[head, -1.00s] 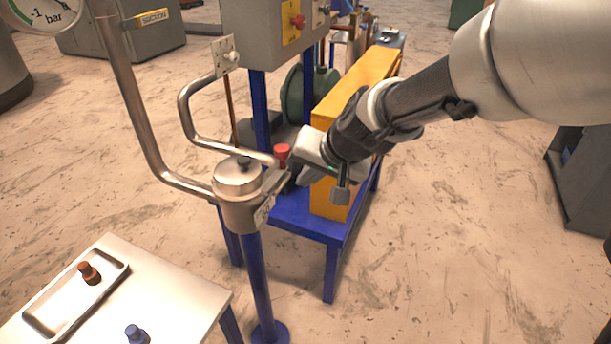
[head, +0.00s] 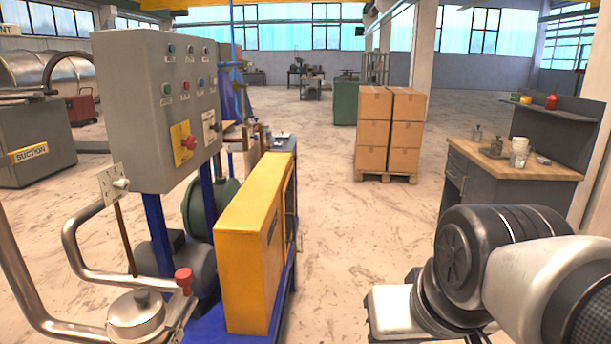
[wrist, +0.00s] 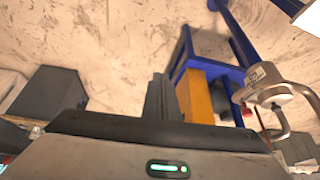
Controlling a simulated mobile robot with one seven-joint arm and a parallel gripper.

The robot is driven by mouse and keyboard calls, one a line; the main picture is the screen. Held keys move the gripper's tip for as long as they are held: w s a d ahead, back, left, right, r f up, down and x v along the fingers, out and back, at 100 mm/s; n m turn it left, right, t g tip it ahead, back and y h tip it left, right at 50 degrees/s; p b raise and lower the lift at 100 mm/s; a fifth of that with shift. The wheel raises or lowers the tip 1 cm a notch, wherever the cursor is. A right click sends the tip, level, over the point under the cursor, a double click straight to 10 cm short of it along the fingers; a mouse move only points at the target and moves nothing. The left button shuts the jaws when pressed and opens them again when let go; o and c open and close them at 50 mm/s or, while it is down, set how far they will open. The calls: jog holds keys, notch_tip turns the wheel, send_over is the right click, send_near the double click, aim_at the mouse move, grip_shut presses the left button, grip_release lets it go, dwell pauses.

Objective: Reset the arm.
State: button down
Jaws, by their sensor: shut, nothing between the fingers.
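My arm is folded at the lower right of the head view, its dark, rounded joint and pale link in front of the floor. In the head view I cannot make out the fingers. In the wrist view my gripper (wrist: 160,82) shows as dark fingers held together beyond the grey hand with a green light. Nothing is between them. The fingers point over open floor, beside the blue stand with the yellow housing, and appear clear of both.
At left are a grey control box (head: 160,110), a yellow housing (head: 245,265) and a metal vessel (head: 135,313) with bent pipes and a red knob (head: 184,280). A workbench (head: 515,175) stands right, stacked cartons (head: 390,130) farther back. The floor between is clear.

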notch_tip(320, 180, up, 12)
jog(key=s+d+p, duration=0.1)
jog(key=p, duration=1.1)
jog(key=shift+s+d+r+p, duration=0.25)
jog(key=shift+d+p, duration=0.05)
jog(key=shift+d, duration=0.05)
